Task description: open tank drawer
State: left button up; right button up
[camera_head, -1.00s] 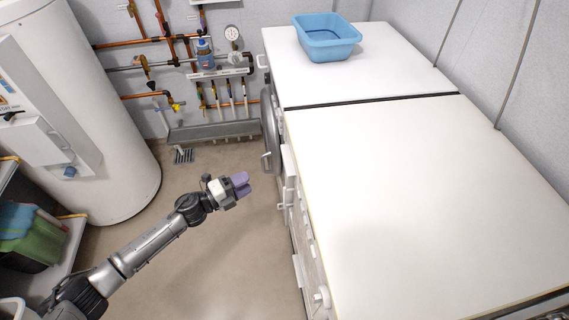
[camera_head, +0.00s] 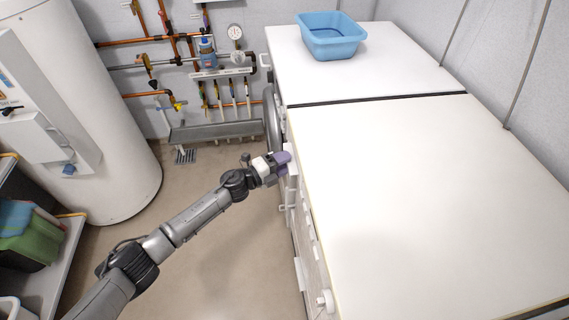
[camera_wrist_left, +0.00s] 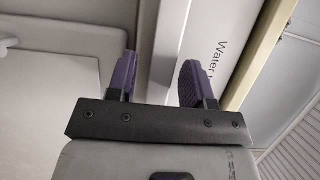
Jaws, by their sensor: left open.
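My left gripper (camera_head: 286,162) is open, its purple fingers at the upper front side of the near white machine (camera_head: 420,190). In the left wrist view, the open fingers (camera_wrist_left: 158,78) are apart, with a pale, upright edge or strip (camera_wrist_left: 167,45) of the machine front between and beyond them. A white panel marked "Water..." (camera_wrist_left: 222,45), which looks like the tank drawer front, lies just right of that strip, behind the right finger. Whether the fingers touch it I cannot tell. The drawer is mostly hidden by the gripper in the head view. My right gripper is not in view.
A blue basin (camera_head: 331,36) stands on the far white machine (camera_head: 385,72). Pipes and a gauge (camera_head: 235,31) are on the back wall. The floor (camera_head: 230,265) between is clear.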

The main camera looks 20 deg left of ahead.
pick_arm(q)
jog(key=shift+w+d, duration=0.1)
jog(key=shift+w, duration=0.1)
jog(key=shift+c, duration=0.2)
jog(key=shift+f, duration=0.1)
grip_shut()
